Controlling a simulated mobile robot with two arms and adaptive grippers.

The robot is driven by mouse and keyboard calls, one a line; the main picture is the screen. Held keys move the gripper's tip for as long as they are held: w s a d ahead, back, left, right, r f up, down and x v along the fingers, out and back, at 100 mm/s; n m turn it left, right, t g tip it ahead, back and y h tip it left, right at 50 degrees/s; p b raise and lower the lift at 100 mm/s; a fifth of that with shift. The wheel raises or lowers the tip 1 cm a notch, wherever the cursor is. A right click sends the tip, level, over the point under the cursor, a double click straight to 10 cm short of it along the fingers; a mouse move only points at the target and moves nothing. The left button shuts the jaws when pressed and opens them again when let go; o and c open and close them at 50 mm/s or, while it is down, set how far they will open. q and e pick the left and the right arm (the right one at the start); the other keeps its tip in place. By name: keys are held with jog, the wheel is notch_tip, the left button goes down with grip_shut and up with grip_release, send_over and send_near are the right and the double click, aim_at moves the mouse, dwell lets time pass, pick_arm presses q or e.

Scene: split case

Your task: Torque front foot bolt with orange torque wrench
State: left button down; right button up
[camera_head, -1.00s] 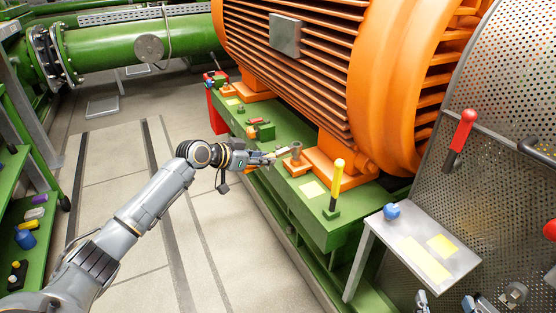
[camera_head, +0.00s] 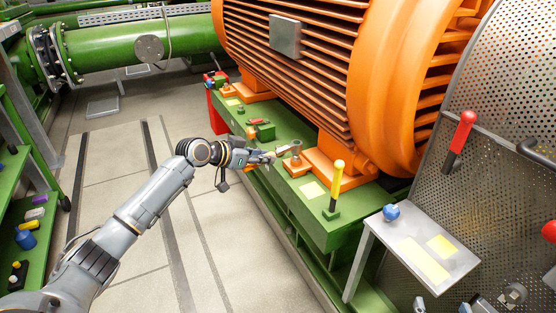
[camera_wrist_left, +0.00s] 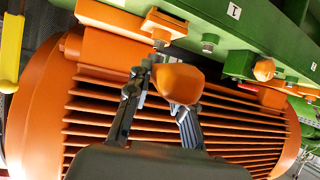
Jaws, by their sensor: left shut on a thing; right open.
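My left gripper (camera_head: 268,157) reaches in from the left beside the orange motor's front foot (camera_head: 335,172). In the left wrist view, its fingers are shut around the orange torque wrench (camera_wrist_left: 180,82), whose blunt orange end faces the camera. The rest of the wrench is largely hidden. The front foot bolt (camera_head: 295,149) stands up near the fingertips. In the left wrist view, a bolt (camera_wrist_left: 160,40) on the orange foot shows just beyond the wrench; I cannot tell whether they touch. My right gripper (camera_head: 443,305) is partly visible at the bottom edge, open.
A yellow-handled tool (camera_head: 337,180) stands upright on the green base (camera_head: 322,225). A small table (camera_head: 405,248) holds a blue knob-like object (camera_head: 391,211). A perforated guard (camera_head: 505,160) with a red handle (camera_head: 463,130) stands at right. The floor at left is clear.

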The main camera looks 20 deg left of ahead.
pick_arm(q)
jog(key=shift+r+p, duration=0.4)
jog(key=shift+r, duration=0.2)
jog(key=shift+r+p, duration=0.65)
jog(key=shift+r, duration=0.05)
pick_arm(e)
jog(key=s+d+f+g+h, duration=0.1)
jog(key=s+d+f+g, duration=0.2)
jog(key=s+f+g, duration=0.3)
jog(key=shift+s+f+h, duration=0.3)
jog(key=shift+f+h, duration=0.1)
jog(key=shift+f, duration=0.75)
